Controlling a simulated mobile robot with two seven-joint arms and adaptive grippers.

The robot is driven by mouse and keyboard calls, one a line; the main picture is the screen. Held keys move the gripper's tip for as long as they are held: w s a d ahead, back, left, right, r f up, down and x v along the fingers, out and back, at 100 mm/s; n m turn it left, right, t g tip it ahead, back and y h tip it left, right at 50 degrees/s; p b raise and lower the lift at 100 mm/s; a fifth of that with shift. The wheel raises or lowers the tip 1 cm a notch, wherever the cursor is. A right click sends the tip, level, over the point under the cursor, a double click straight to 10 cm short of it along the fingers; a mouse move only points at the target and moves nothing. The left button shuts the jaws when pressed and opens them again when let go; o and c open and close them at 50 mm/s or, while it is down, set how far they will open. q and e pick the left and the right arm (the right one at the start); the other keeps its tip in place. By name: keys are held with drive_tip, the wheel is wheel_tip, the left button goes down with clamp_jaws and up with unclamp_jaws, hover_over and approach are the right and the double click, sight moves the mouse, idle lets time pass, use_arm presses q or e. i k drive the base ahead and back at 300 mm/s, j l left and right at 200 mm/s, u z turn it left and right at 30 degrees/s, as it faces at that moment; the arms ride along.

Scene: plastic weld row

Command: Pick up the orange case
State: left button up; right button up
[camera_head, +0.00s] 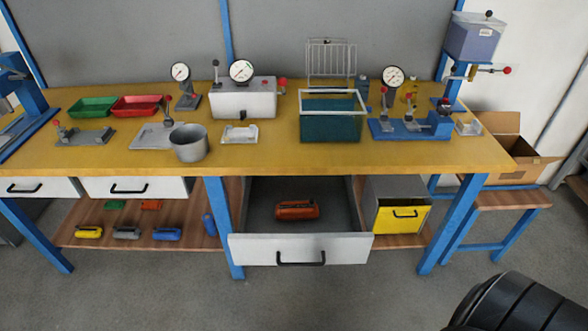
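An orange case (297,210) lies in an open grey-white drawer (300,249) under the middle of the workbench. It rests on the dark drawer bottom, apart from the drawer walls. A dark rounded part of my own body shows at the bottom right, well away from the case. No gripper fingers are visible in the head view.
The yellow-topped workbench (270,162) carries gauges, a grey pot (189,143) and a teal tank (331,122). Blue legs flank the open drawer. Several coloured cases lie on the lower shelf (160,240). The floor in front is clear.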

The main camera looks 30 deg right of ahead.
sight(295, 211)
drive_tip(key=z, duration=1.05)
